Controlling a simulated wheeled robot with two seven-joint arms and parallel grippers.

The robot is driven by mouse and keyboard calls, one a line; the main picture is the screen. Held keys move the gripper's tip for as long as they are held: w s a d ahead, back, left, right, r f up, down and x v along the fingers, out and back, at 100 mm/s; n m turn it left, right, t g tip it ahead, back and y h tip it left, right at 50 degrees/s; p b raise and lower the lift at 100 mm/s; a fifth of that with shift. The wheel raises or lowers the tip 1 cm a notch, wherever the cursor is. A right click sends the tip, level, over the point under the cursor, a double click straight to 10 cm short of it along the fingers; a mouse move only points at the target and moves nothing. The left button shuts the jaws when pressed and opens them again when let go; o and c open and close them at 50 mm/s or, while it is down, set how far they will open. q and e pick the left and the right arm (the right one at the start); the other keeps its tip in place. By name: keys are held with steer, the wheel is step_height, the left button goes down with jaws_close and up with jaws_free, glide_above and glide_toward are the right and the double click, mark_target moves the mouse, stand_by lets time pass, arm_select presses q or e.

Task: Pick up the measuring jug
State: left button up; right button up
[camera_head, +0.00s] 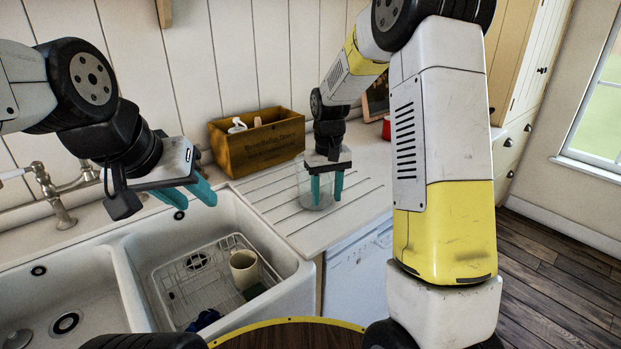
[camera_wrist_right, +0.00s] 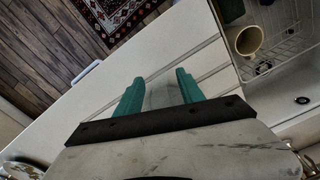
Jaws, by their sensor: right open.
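The measuring jug (camera_head: 303,190) is a clear, see-through vessel standing on the ridged drainboard beside the sink. My right gripper (camera_head: 326,200) is directly over it, pointing down, with its teal fingers apart and overlapping the jug in the head view. In the right wrist view a faint clear shape, seemingly the jug (camera_wrist_right: 163,95), lies between the fingers of my right gripper (camera_wrist_right: 160,80). I cannot tell whether the fingers touch the glass. My left gripper (camera_head: 193,196) is above the sink, fingers apart and empty.
A wooden crate (camera_head: 234,151) with bottles stands behind the jug by the wall. The double white sink (camera_head: 135,258) holds a wire rack (camera_head: 187,287) with a cream mug (camera_head: 244,267). A tap (camera_head: 58,208) stands at left. The drainboard right of the jug is clear.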

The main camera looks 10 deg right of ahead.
steer(key=shift+c, duration=0.5)
jaws_close()
stand_by(0.8)
